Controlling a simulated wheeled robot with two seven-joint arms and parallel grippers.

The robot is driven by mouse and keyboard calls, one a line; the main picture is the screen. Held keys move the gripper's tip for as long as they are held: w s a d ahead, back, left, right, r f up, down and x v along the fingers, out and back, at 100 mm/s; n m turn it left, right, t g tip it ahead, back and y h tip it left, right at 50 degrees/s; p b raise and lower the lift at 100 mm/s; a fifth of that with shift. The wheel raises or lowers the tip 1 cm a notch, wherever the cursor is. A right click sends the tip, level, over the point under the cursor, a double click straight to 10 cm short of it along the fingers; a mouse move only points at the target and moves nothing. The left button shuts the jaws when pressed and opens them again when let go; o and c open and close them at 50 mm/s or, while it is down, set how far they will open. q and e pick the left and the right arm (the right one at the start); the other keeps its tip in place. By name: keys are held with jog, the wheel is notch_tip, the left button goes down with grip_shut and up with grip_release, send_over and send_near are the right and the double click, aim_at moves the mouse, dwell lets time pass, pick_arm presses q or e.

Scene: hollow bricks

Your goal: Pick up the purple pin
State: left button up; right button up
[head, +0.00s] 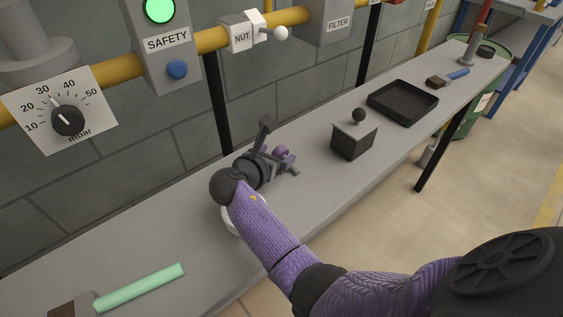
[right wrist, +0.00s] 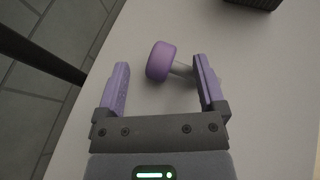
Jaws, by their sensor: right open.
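The purple pin lies on the grey bench. In the right wrist view its round purple head (right wrist: 161,61) is between the tips of my right gripper's fingers (right wrist: 162,68), and its pale grey shaft (right wrist: 183,70) points toward the right finger. The fingers are open, with a gap between the left finger and the pin's head. In the head view my right gripper (head: 284,163) is low over the bench, and the purple head (head: 281,151) shows beside it, partly hidden. My left gripper is not in view.
A dark box with a ball knob (head: 353,139) stands right of the gripper, with a black tray (head: 402,102) beyond. A green-handled tool (head: 140,287) lies at the near left. A white round thing (head: 231,219) is partly under my arm. The wall and yellow pipe run behind.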

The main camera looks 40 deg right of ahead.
jog(key=shift+w+d+f, duration=0.2)
jog(key=shift+d, duration=0.1)
jog(key=shift+r, duration=0.15)
jog(key=shift+s+a, duration=0.1)
grip_shut()
